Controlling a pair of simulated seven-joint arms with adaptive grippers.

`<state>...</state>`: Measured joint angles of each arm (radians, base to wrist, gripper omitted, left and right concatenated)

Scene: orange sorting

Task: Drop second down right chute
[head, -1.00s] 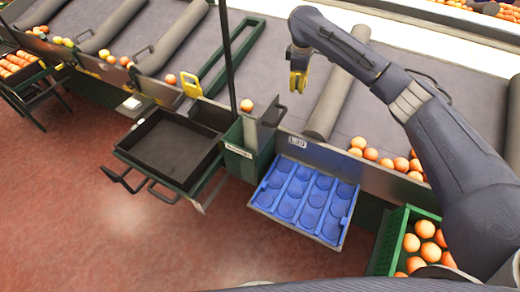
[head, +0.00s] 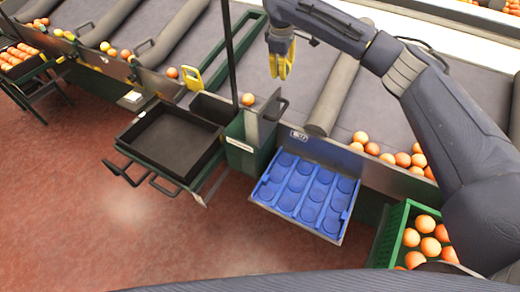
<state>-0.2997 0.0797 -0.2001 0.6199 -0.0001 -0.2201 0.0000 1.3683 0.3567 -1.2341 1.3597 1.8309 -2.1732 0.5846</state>
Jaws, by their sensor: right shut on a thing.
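My right gripper (head: 281,64), with yellow fingers, hangs over the grey sorting surface, behind and a little right of the green chute box (head: 240,157). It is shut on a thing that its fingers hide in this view. A single orange (head: 248,99) sits at the top of the chute box, beside an upright grey plate (head: 270,119). The inside of the chutes cannot be seen. My left gripper is not in view.
A blue tray with round hollows (head: 307,190) hangs at the front, right of the chute box. A black tray (head: 168,145) stands to its left. A green crate (head: 390,236) holds several oranges. A dark upright pole (head: 232,60) rises behind the black tray.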

